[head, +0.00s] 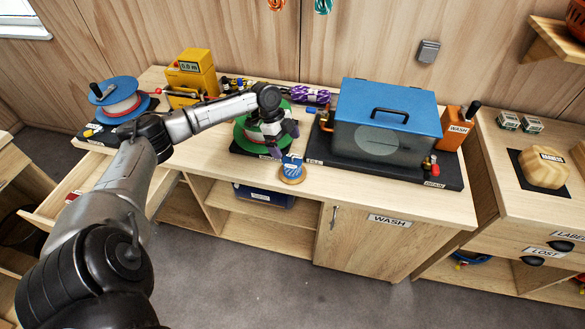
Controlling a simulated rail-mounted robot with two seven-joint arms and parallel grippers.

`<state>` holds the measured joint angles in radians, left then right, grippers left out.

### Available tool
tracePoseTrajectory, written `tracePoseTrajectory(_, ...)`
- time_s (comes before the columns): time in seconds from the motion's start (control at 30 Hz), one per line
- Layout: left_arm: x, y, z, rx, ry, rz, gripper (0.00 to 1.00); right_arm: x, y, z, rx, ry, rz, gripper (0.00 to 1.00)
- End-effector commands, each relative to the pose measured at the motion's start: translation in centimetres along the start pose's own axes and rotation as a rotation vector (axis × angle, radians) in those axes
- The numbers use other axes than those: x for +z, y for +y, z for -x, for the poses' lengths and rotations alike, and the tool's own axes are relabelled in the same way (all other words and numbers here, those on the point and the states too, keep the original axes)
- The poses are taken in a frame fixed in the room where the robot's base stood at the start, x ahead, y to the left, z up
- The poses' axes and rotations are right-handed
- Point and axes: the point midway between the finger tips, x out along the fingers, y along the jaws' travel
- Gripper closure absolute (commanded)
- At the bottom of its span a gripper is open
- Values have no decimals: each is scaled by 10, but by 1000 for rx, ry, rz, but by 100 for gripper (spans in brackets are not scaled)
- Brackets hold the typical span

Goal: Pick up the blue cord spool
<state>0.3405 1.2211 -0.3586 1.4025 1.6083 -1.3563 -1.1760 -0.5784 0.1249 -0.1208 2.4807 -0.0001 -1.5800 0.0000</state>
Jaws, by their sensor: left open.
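A small blue cord spool (292,165) with a tan base stands at the front edge of the wooden bench, a little right of the middle. My left gripper (286,143) is open and empty just above and behind it, pointing down. A gap shows between its fingers and the spool; I cannot tell the exact height. A green reel (245,139) is behind the gripper, partly hidden by my left arm. My right gripper is not in view.
A blue-lidded tank (385,108) stands on a dark tray to the right. A large reel with blue flanges (119,96) and a yellow meter box (191,76) stand at the left. A drawer (85,198) is pulled out at the front left.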

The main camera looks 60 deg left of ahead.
Motion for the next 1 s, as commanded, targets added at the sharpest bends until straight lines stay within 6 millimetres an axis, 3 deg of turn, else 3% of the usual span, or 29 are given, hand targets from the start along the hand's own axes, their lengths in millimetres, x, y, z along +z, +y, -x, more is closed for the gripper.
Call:
tracePoseTrajectory(0.2, 0, 0, -29, 0, 0, 1, 2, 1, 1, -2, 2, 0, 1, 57)
tracePoseTrajectory(0.57, 1, 0, -44, 0, 0, 1, 2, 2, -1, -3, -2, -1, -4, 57)
tracePoseTrajectory(0.83, 4, -1, -78, 2, 0, 1, 2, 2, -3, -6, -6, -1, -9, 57)
tracePoseTrajectory(1.0, 4, -1, -89, 0, -1, 0, 2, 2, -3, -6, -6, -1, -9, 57)
